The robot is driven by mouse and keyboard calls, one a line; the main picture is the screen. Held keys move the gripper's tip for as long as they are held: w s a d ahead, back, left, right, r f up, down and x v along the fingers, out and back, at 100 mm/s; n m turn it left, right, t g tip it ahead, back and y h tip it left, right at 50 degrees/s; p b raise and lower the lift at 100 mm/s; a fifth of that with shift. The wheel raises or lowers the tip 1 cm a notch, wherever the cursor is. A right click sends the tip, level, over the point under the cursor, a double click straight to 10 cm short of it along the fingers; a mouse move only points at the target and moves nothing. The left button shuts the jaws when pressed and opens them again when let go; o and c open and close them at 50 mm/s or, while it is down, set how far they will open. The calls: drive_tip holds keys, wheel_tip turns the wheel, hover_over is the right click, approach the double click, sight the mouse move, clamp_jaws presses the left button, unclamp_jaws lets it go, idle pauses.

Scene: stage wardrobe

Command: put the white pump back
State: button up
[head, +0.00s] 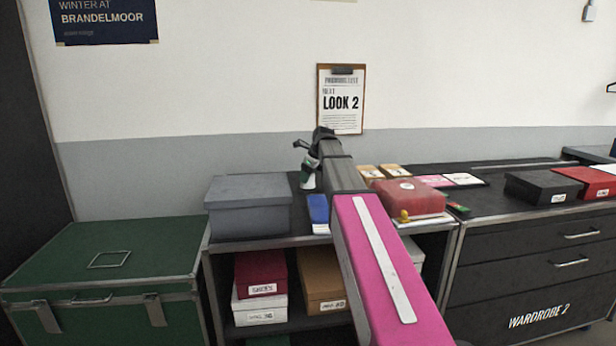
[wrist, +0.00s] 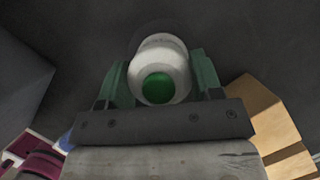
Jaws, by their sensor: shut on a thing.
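My gripper (wrist: 160,85) is shut on a white round container with a green centre (wrist: 158,62), its green fingers on either side. In the head view the white-and-green container (head: 308,174) is upright at the far end of my arm, over the back of the dark shelf top. My arm partly hides it. I cannot tell whether its base touches the shelf top. No white shoe shows in either view, and I cannot tell whether this container is what the task calls the white pump.
A grey lidded box (head: 249,207) stands left of the container. A blue item (head: 318,212) lies in front. A reddish box (head: 408,200) and small tan boxes (head: 381,172) are to the right. Labelled boxes sit on the lower shelf. A green trunk (head: 110,265) stands far left.

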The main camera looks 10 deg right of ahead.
drive_tip(key=shift+f, duration=0.15)
drive_tip(key=o, duration=1.2)
drive_tip(key=v, duration=1.2)
drive_tip(key=shift+r, duration=0.2)
